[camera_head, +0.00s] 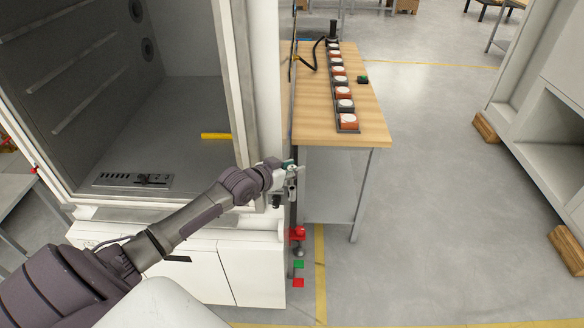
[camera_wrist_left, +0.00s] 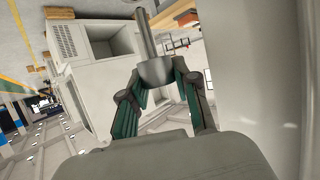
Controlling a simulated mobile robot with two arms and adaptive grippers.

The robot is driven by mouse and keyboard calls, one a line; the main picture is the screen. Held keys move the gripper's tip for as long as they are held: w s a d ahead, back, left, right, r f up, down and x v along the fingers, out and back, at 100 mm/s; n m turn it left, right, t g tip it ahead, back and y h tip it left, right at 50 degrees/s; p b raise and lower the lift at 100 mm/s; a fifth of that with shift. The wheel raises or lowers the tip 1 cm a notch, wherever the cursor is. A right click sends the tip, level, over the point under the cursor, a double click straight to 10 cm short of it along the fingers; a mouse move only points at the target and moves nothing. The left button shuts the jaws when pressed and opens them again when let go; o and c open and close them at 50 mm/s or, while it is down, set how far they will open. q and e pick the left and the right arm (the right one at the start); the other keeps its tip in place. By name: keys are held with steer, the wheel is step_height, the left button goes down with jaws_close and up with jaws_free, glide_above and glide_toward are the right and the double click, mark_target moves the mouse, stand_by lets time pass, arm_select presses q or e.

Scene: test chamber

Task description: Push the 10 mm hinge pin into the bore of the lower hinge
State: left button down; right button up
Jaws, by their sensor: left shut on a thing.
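The hinge pin (camera_wrist_left: 147,35) is a grey metal rod with a wider, cup-shaped lower end, seen in the left wrist view. My left gripper (camera_wrist_left: 156,85) is shut on that wider end with its green fingers, and the rod sticks out beyond the fingertips. In the head view my left gripper (camera_head: 288,172) is at the right front edge of the open chamber (camera_head: 165,110), beside a thin upright panel seen nearly edge-on. The pin cannot be made out there. I cannot pick out the lower hinge or its bore in either view. My right gripper is not in view.
A wooden bench (camera_head: 365,120) with a row of red and white round-topped items stands just right of the chamber. A red knob (camera_head: 298,232) and red and green squares are below the gripper. A yellow bar (camera_head: 216,136) lies inside the chamber.

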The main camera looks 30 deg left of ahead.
mark_target(292, 183)
arm_select(q)
steer(key=shift+f+b, duration=0.8)
steer(key=shift+f, duration=0.4)
steer(key=shift+f+b, duration=1.15)
steer(key=shift+f, duration=0.55)
steer(key=c, duration=0.8)
jaws_free()
steer(key=shift+o, duration=0.2)
steer(key=shift+s, duration=0.15)
steer(key=v, duration=1.1)
steer(key=shift+s+r, duration=0.2)
steer(key=shift+s, duration=0.15)
